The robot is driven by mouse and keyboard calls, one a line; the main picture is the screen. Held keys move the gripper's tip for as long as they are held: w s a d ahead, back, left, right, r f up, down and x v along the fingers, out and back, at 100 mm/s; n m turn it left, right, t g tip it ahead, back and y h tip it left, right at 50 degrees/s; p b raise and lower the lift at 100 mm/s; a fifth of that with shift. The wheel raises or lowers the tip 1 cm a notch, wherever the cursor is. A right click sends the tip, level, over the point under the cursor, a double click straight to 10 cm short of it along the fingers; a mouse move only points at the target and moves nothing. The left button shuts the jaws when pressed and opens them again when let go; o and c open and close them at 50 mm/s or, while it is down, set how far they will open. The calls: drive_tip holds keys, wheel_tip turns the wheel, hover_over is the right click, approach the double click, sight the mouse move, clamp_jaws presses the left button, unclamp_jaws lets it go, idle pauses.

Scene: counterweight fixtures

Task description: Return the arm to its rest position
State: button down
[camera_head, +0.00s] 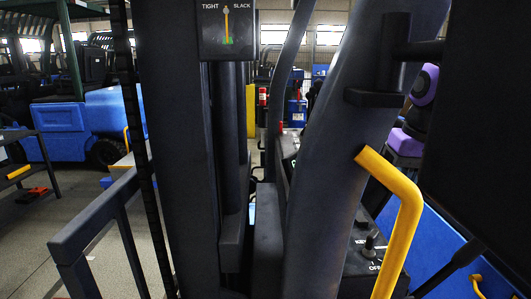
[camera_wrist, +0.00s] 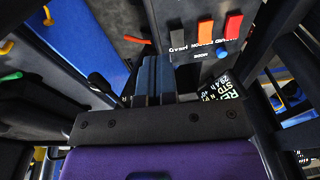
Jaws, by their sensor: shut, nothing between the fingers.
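In the wrist view, my gripper (camera_wrist: 154,60) has its two grey-blue fingers side by side with no visible gap, and they hold nothing. They extend from the dark bolted bar (camera_wrist: 150,125) of my gripper, with my purple wrist casing below it. The fingertips point toward a dark panel (camera_wrist: 130,35) with coloured levers; I cannot tell the distance. In the head view, part of my purple and black arm (camera_head: 415,110) shows at the right, partly hidden by dark uprights. My gripper does not show there.
Dark posts (camera_head: 185,150) stand close in front of the head camera, under a TIGHT/SLACK gauge (camera_head: 227,28). A yellow grab handle (camera_head: 405,220) and a key switch (camera_head: 369,243) are at right. A blue forklift (camera_head: 95,120) stands left.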

drive_tip(key=s+d+r+t, duration=0.1)
drive_tip(key=s, duration=0.7)
drive_tip(key=s+d+r+t, duration=0.2)
drive_tip(key=s, duration=0.6)
drive_tip(key=shift+d+t+h, duration=0.15)
drive_tip(key=shift+t+h, duration=0.15)
drive_tip(key=shift+h, duration=0.1)
drive_tip(key=shift+r, duration=0.15)
drive_tip(key=g, duration=0.5)
hover_over(357, 212)
drive_tip(key=shift+f, duration=0.65)
wheel_tip(357, 212, down, 14)
